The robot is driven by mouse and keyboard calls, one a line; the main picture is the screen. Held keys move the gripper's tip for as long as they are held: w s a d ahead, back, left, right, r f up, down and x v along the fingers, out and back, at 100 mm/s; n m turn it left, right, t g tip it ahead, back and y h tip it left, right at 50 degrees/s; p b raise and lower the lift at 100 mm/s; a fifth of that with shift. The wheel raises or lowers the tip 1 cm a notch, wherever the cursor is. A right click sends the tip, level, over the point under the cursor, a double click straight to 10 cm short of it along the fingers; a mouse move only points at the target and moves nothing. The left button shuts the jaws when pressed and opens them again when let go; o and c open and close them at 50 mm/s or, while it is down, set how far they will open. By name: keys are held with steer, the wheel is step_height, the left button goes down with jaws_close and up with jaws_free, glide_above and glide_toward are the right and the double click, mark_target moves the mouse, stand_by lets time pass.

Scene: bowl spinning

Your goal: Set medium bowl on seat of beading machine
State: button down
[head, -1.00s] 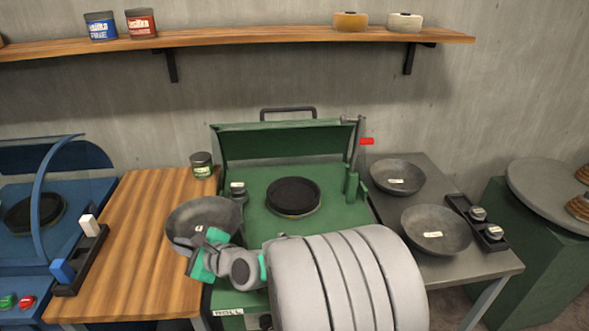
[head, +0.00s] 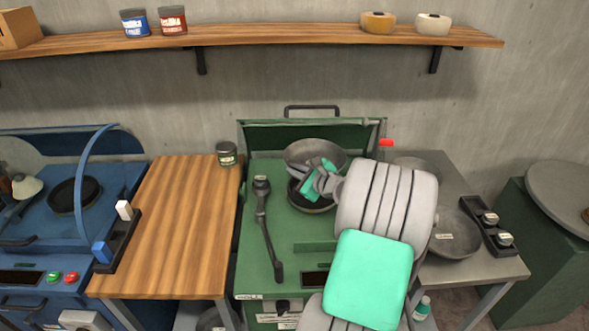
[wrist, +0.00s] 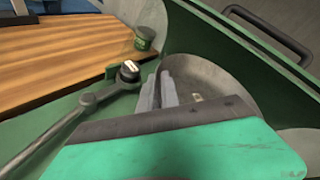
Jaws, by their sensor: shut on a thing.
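My gripper (head: 318,174) is shut on the rim of a grey metal bowl (head: 316,152). The bowl is tilted and held above the round black seat (head: 312,205) of the green machine (head: 285,245). In the head view a gap shows between the bowl and the seat, which is partly hidden by my gripper and arm. In the wrist view the bowl (wrist: 205,72) stands beyond the finger (wrist: 166,92), and the seat is not visible. I cannot read which machine is the beading machine.
A dark lever (head: 266,235) lies along the green machine's left side. A jar (head: 227,153) stands at the wooden table's (head: 180,230) back corner. Two other bowls, one a grey bowl (head: 455,238), sit on the right table, partly behind my arm. A blue machine (head: 50,235) stands left.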

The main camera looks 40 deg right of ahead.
steer(key=shift+f+b, duration=2.8)
steer(key=shift+f, duration=1.45)
steer(key=shift+p, duration=0.3)
steer(key=c, duration=1.5)
jaws_free()
steer(key=shift+s, duration=0.1)
steer(key=v, duration=0.7)
steer(key=shift+s, duration=0.35)
